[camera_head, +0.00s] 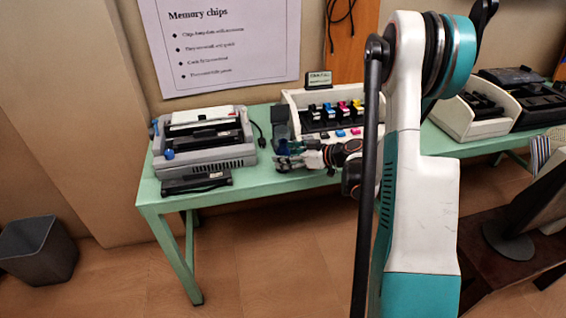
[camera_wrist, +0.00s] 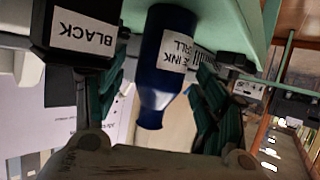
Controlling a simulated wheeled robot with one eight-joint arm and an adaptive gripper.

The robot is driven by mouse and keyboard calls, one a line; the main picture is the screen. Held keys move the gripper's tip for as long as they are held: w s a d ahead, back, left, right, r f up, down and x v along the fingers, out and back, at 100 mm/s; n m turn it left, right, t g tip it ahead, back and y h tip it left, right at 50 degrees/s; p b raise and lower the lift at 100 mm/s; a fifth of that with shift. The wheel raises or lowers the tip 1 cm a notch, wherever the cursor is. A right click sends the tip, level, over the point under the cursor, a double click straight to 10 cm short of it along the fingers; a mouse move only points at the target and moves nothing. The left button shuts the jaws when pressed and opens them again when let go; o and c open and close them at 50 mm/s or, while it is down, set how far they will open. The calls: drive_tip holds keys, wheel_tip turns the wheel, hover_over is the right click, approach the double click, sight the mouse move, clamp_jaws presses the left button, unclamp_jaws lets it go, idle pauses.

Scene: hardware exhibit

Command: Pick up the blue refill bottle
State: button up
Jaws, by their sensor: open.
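The blue refill bottle (camera_wrist: 152,85) has a dark blue body and a white label reading "INK" and "REFILL". It shows upside down in the wrist view, standing on the green table (camera_wrist: 236,15). My gripper (camera_wrist: 162,78) is open, with one teal-padded finger on each side of the bottle. I cannot tell whether either finger touches it. In the head view my gripper (camera_head: 290,156) is at the table's front edge, left of my arm, and largely hides the bottle.
A black container labelled "BLACK" (camera_wrist: 83,32) stands close beside one finger. Behind my gripper is a white printer (camera_head: 297,103) with coloured cartridges. A grey typewriter-like machine (camera_head: 203,140) stands to the left. A grey bin (camera_head: 38,250) is on the floor.

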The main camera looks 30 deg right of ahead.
drive_tip(key=shift+x, duration=1)
drive_tip(key=c, duration=1.2)
drive_tip(key=shift+r, duration=0.15)
